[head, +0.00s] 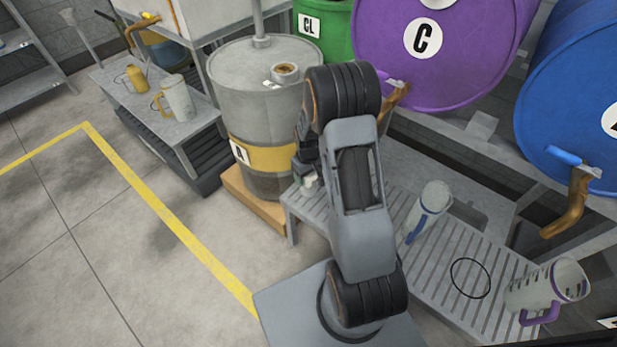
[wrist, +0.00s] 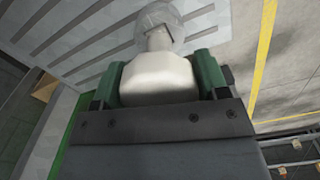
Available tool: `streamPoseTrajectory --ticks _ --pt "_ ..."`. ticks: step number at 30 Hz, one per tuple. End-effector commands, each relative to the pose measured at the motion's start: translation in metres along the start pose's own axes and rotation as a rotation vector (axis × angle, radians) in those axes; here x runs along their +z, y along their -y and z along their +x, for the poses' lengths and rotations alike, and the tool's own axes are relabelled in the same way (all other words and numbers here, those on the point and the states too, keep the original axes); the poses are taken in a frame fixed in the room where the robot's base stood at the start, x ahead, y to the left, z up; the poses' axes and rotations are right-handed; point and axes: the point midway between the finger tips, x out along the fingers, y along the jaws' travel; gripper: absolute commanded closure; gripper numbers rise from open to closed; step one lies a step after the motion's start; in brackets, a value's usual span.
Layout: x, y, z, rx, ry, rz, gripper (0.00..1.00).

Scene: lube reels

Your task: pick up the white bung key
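The white bung key (wrist: 158,78) is between the green fingers of my gripper (wrist: 157,88) in the wrist view. It has a blocky white body, a short neck and a pale round end pointing away from the gripper. Both fingers press against the sides of the body. In the head view my gripper (head: 305,174) hangs low beside the drum labelled A, at the left end of the slatted bench. Only a small white bit of the key (head: 309,181) shows there; my arm and fingers hide most of it. I cannot tell whether it touches the bench.
The slatted bench (head: 405,231) carries a blue-handled jug (head: 430,208), a black ring (head: 470,278) and a purple-handled jug (head: 545,287). Drum A (head: 262,115) stands close to the gripper. Purple drum C (head: 440,60) and a blue drum (head: 575,90) overhang the bench. The floor at left is open.

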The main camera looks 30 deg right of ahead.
Motion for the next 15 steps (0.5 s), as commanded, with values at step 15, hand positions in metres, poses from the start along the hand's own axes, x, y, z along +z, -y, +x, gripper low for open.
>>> streamPoseTrajectory --ticks 15 --pt "-0.0001 0.0 -0.0004 0.0 0.0 0.0 0.64"
